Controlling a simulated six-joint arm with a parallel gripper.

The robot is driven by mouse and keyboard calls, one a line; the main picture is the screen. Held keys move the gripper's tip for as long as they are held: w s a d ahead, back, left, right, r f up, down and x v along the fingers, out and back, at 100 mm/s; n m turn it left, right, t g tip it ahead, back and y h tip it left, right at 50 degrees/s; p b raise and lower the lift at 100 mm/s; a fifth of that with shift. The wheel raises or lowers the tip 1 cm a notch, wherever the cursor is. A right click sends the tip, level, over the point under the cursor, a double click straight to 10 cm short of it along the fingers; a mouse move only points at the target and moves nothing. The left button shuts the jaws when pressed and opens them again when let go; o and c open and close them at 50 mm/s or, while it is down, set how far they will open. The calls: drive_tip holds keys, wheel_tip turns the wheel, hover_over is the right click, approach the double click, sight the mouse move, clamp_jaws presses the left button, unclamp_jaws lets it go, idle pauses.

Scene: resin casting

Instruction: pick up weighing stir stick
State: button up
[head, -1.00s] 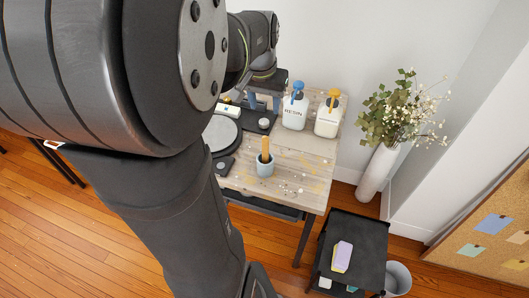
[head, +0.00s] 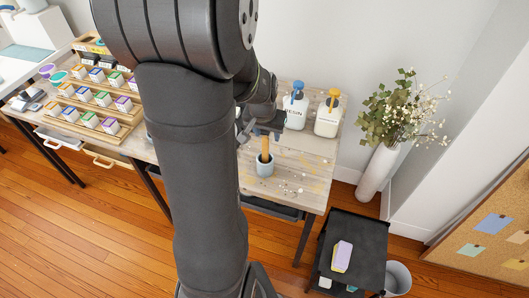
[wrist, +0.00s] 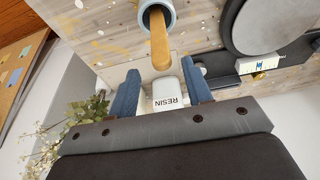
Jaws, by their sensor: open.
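The wooden stir stick (head: 265,147) stands in a small pale grey-blue cup (head: 265,169) on the table. Its lower end is hidden inside the cup. In the wrist view the stick (wrist: 160,48) leans out of the cup (wrist: 171,17), its free end pointing toward the gap between my fingers. My gripper (wrist: 162,88) is open and empty, its two blue fingers apart on either side of the view. In the head view my gripper (head: 266,126) is close above the stick, partly hidden by my arm. I cannot tell the exact gap.
A white RESIN bottle (head: 295,111) with a blue pump and another with a yellow pump (head: 328,119) stand behind the cup. The bottle (wrist: 168,97) shows between my fingers. A dark scale (wrist: 232,45) is beside the cup. Racked small boxes (head: 95,100) are left.

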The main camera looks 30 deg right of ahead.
sight(266, 143)
drive_tip(key=f, duration=0.4)
drive_tip(key=shift+w+a, duration=0.1)
drive_tip(key=shift+a, duration=0.2)
drive_tip(key=shift+x, duration=0.8)
clamp_jaws()
